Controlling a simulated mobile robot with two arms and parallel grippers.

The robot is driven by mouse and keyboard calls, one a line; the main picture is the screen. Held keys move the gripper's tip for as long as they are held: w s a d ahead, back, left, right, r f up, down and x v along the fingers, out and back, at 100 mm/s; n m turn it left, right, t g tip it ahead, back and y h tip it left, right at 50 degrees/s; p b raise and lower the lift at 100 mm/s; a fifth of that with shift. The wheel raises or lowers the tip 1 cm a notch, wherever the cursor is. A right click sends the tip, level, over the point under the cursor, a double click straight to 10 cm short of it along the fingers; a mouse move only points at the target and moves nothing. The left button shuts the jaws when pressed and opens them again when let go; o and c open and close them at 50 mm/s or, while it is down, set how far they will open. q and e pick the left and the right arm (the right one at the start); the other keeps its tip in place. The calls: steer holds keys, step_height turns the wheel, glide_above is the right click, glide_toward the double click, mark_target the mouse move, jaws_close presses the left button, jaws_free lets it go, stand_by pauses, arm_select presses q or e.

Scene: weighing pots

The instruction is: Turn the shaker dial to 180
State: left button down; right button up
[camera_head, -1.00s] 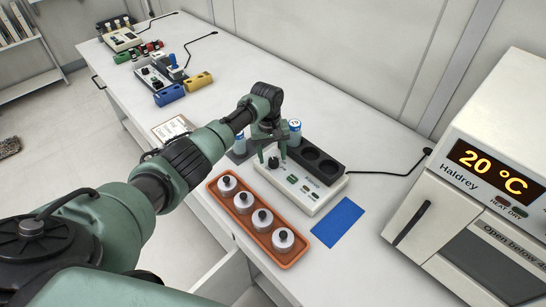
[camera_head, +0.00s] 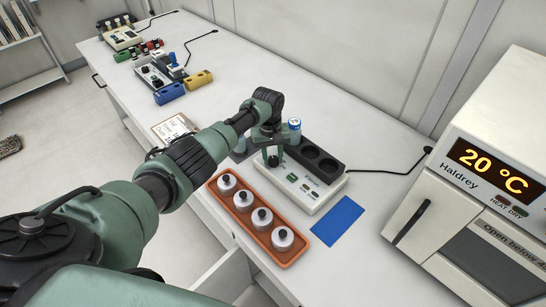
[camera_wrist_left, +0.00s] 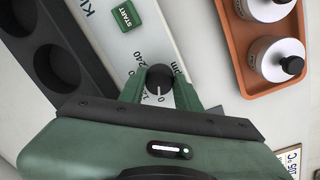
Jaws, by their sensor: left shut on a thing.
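The shaker (camera_head: 310,200) is a white box with a dark block of round wells on top, on the bench. Its black dial (camera_wrist_left: 157,77) shows in the left wrist view, with a white pointer line towards the picture's bottom, near the printed 0. A printed 240 is at the dial's upper left. My left gripper (camera_head: 272,160) is over the dial end of the shaker and hides most of the dial in the head view. In the left wrist view, its green fingers (camera_wrist_left: 158,90) are shut on the dial, one on each side. My right gripper is not in view.
An orange tray (camera_head: 244,220) with several black-knobbed metal pots stands close in front of the shaker. A blue mat (camera_head: 338,220) lies to its right. A white oven (camera_head: 470,200) reading 20 °C stands at the right. A blue-topped bottle (camera_head: 294,127) stands behind my gripper.

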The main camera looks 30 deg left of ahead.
arm_select(q)
steer(key=m, duration=0.3)
steer(key=m+b, duration=0.1)
steer(key=m, duration=0.4)
steer(key=shift+w+a+m+b, duration=0.1)
steer(key=shift+m+b, duration=0.2)
steer(key=m+b, duration=0.1)
steer(key=m, duration=0.4)
steer(key=shift+g, duration=0.4)
steer(key=shift+m+b, duration=0.5)
steer(key=shift+m, duration=1.3)
steer(key=shift+a, duration=0.1)
steer(key=c, duration=1)
jaws_free()
steer(key=shift+w, duration=0.1)
